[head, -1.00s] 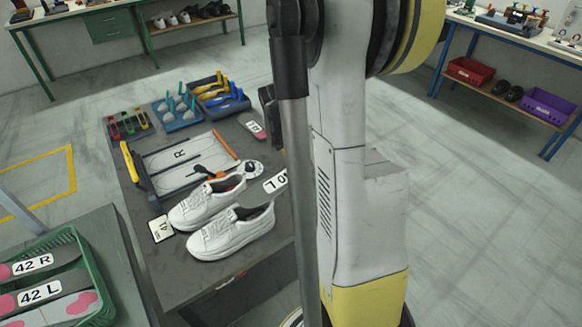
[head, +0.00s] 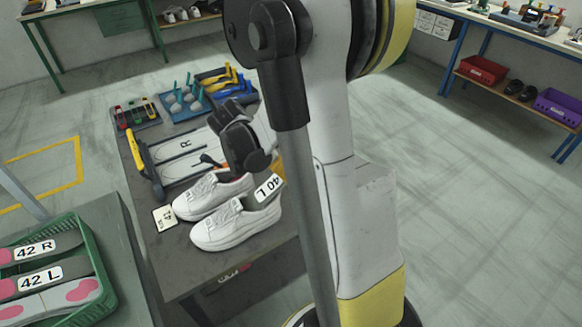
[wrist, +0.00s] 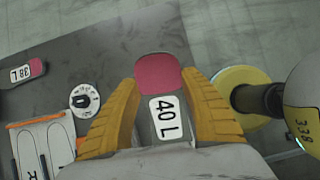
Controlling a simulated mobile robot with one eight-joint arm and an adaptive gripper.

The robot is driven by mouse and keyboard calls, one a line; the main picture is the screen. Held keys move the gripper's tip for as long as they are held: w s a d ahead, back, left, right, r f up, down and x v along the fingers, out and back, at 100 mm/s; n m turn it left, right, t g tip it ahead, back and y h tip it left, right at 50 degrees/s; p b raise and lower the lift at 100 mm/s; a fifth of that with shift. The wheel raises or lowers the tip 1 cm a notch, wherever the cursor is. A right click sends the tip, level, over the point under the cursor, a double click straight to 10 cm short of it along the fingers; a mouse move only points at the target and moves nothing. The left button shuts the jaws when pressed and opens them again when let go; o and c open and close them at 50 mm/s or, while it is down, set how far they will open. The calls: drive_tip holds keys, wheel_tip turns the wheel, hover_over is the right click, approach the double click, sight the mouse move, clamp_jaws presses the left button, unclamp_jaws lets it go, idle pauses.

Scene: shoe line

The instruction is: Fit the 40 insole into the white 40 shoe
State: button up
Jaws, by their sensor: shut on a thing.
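My gripper (head: 250,155) hangs over the table just behind the heels of two white shoes. Its yellow fingers (wrist: 160,84) are shut on the 40 L insole (wrist: 158,74), which has a pink end and a white label. In the head view the insole's label (head: 268,188) shows beside the shoes' heel ends, tilted. The back white shoe (head: 208,196) and the front white shoe (head: 236,226) stand side by side, toes to the left. I cannot read a size on either shoe. A pale shape across the bottom of the wrist view hides the insole's other end.
A tag reading 41 (head: 164,218) lies by the shoe toes. A board marked R (head: 185,144) and tool trays (head: 182,104) stand behind. The wrist view shows a 38 L insole (wrist: 28,72) and a round dial (wrist: 87,101). A green crate (head: 112,292) holds 42 insoles.

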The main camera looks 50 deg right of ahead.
sight(258, 197)
drive_tip(key=shift+y, duration=0.3)
drive_tip(key=shift+w+a+f+b, duration=0.25)
drive_tip(key=shift+a+f, duration=0.15)
drive_tip(key=shift+a, duration=0.25)
drive_tip(key=shift+w+a+f+b, duration=0.1)
drive_tip(key=shift+a+f+b, duration=0.2)
drive_tip(key=shift+a+f, duration=0.25)
drive_tip(key=shift+w+a+f+b, duration=0.2)
drive_tip(key=shift+a+f+b, duration=0.1)
drive_tip(key=shift+a, duration=0.4)
drive_tip(key=shift+y, duration=0.4)
drive_tip(key=shift+w+a+f+b, duration=0.15)
drive_tip(key=shift+w+a+f, duration=0.15)
drive_tip(key=shift+a, duration=0.55)
drive_tip(key=shift+w+a+f+b, duration=0.25)
drive_tip(key=shift+a+f, duration=0.1)
drive_tip(key=shift+a, duration=0.5)
drive_tip(key=shift+w+a+f+b, duration=0.1)
drive_tip(key=shift+w+a+f, duration=0.2)
drive_tip(key=shift+a, duration=0.55)
drive_tip(key=shift+f+t+y+b, duration=0.3)
drive_tip(key=shift+f+y+b, duration=0.1)
drive_tip(key=shift+f, duration=0.3)
drive_tip(key=shift+d, duration=0.1)
drive_tip(key=o, duration=1.1)
drive_tip(key=shift+r+p, duration=1.15)
drive_tip(key=shift+r, duration=0.4)
